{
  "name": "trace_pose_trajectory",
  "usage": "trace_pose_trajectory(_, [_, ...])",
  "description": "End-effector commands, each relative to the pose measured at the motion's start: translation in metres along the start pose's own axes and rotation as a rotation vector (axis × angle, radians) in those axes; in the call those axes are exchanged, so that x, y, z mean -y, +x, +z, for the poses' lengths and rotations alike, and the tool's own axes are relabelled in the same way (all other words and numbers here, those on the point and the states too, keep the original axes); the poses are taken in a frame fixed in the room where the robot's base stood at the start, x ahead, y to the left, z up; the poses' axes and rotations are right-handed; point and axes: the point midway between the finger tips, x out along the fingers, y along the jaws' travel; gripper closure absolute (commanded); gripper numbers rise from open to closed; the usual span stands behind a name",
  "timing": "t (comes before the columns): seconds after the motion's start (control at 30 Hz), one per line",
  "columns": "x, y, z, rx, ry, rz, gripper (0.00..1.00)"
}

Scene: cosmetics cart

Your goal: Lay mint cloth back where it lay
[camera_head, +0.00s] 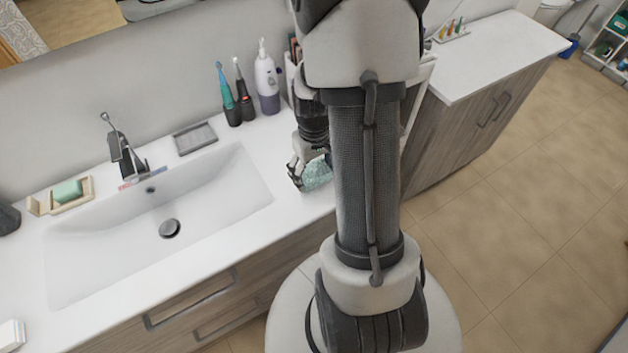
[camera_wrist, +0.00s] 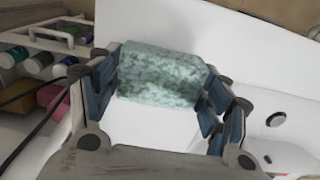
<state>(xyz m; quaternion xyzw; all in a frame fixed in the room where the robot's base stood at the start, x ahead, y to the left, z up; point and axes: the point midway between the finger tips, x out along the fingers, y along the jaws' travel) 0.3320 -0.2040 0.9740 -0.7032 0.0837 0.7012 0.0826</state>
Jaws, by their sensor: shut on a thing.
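The mint cloth (camera_wrist: 158,75) is a mottled pale-green bundle between the two fingers of my gripper (camera_wrist: 162,88) in the wrist view. My gripper is shut on it. In the head view the cloth (camera_head: 317,174) shows at my gripper (camera_head: 304,172), over the white counter right of the basin. My arm hides part of the cloth and the counter there. I cannot tell whether the cloth touches the counter.
The basin (camera_head: 110,240) and its faucet (camera_head: 125,150) are to the left. Two electric toothbrushes (camera_head: 236,100) and a white bottle (camera_head: 267,80) stand behind my gripper. A white cart (camera_wrist: 45,40) with bottles is close by. A grey dish (camera_head: 195,138) lies behind the basin.

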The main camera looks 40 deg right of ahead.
Motion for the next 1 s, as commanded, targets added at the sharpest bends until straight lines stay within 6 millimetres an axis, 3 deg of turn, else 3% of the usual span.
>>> trace_pose_trajectory(0.23, [0.001,0.038,0.001,0.004,0.000,-0.001,0.49])
trace_pose_trajectory(0.63, [0.000,0.042,0.001,0.002,0.000,-0.001,0.49])
trace_pose_trajectory(0.67, [0.000,0.041,0.001,0.002,0.000,-0.001,0.28])
trace_pose_trajectory(0.93, [0.000,0.040,0.001,0.002,0.000,-0.001,0.09])
trace_pose_trajectory(1.0, [0.000,0.040,0.001,0.002,0.000,-0.001,0.09])
